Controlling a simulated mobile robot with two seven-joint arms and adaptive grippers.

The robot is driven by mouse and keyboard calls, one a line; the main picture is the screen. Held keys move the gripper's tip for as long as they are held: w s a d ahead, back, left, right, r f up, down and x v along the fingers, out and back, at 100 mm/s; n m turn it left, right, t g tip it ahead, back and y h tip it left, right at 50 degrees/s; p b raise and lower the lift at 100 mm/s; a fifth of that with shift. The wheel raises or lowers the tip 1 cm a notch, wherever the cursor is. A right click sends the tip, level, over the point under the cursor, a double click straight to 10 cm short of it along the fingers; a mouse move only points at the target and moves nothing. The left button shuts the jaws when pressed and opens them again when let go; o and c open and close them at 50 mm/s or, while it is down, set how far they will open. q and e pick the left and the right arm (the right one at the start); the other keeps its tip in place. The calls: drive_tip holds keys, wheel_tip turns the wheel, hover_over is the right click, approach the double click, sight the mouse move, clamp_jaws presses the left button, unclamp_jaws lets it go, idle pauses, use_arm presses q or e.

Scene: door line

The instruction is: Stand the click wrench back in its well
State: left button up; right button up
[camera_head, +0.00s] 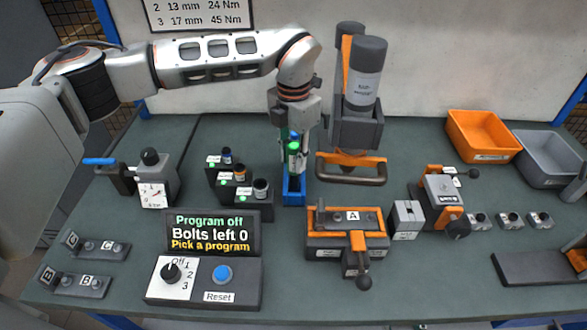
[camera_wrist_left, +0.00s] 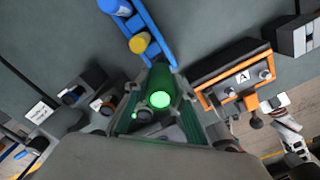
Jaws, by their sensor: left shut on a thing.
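The blue rack with the wells (camera_head: 293,199) is directly under the gripper. In the left wrist view the rack (camera_wrist_left: 167,52) runs away from the wrench, with a blue-topped piece and a yellow-topped piece (camera_wrist_left: 139,43) in it. The wrench's lower end is at the rack's front part; how deep it sits is hidden. My right gripper is not in clear view.
A socket block (camera_head: 245,207) stands left of the rack. A tall nutrunner (camera_head: 365,75) with an orange handle stands close on the right. Clamp fixture A (camera_head: 325,252) is at front right, the display and dial box (camera_head: 247,293) at front left. Bins stand far right.

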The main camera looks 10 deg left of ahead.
sight(293, 170)
use_arm(q)
drive_tip(key=shift+f, duration=2.05)
drive_tip(key=shift+f, duration=0.1)
drive_tip(key=o, duration=1.1)
drive_tip(key=shift+f, duration=0.1)
wheel_tip(293, 170, up, 12)
drive_tip(key=shift+r, duration=0.15)
drive_tip(key=shift+s, duration=0.1)
